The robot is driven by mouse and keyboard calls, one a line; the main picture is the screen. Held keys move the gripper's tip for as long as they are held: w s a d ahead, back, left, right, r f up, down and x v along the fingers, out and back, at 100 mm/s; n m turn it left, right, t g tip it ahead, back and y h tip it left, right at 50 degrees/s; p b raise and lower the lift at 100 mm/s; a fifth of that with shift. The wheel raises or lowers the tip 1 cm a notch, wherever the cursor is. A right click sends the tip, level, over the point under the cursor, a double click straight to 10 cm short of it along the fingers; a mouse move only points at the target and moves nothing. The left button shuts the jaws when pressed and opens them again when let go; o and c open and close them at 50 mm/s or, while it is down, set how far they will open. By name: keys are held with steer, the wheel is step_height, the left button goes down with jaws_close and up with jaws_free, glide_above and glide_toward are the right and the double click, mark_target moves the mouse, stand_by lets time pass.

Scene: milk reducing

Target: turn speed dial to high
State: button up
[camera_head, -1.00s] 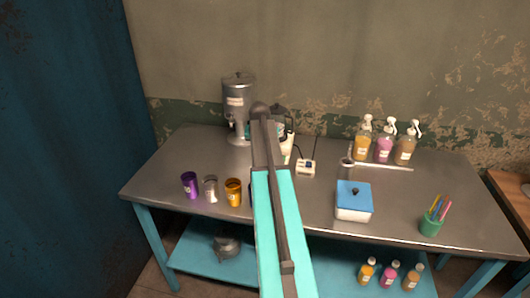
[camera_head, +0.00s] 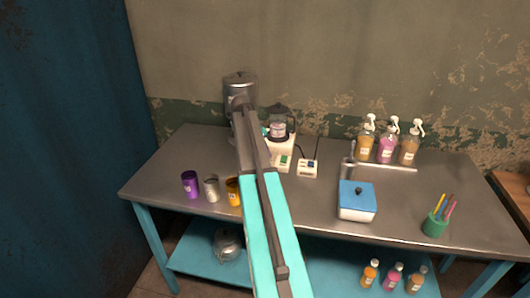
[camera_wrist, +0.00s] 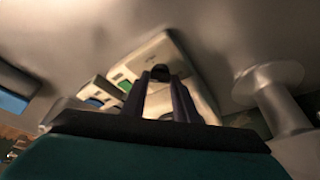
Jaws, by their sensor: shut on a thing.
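The mixer, a white-based machine with a clear and dark jar (camera_head: 278,130), stands at the back middle of the table, its base (camera_head: 282,155) partly behind my arm. In the wrist view, its pale base (camera_wrist: 158,52) with a green panel (camera_wrist: 122,84) lies just beyond my fingers. My gripper (camera_wrist: 160,80) is shut on a small dark knob (camera_wrist: 160,72), which appears to be the speed dial. The dial's pointer and markings cannot be read. In the head view my arm hides the gripper.
A small white wired box (camera_head: 307,168) sits right of the mixer. A metal dispenser (camera_head: 239,88) stands behind my arm. Cups (camera_head: 191,184) are at the front left. A blue-lidded box (camera_head: 356,201) and pump bottles (camera_head: 387,144) are to the right.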

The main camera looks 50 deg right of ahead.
steer(key=m+g, duration=0.1)
steer(key=m, duration=0.1)
steer(key=w+m+y+b, duration=0.1)
steer(key=m, duration=0.2)
steer(key=shift+w+g, duration=0.15)
steer(key=shift+g, duration=0.25)
steer(key=shift+d+r+m+g+y+b, duration=0.1)
steer(key=shift+m+g+y+b, duration=0.2)
steer(key=shift+m, duration=0.75)
steer(key=shift+m+g+y+b, duration=0.15)
steer(key=shift+m+b, duration=0.25)
steer(key=shift+m, duration=0.65)
steer(key=o, duration=1.1)
steer(key=shift+c, duration=0.2)
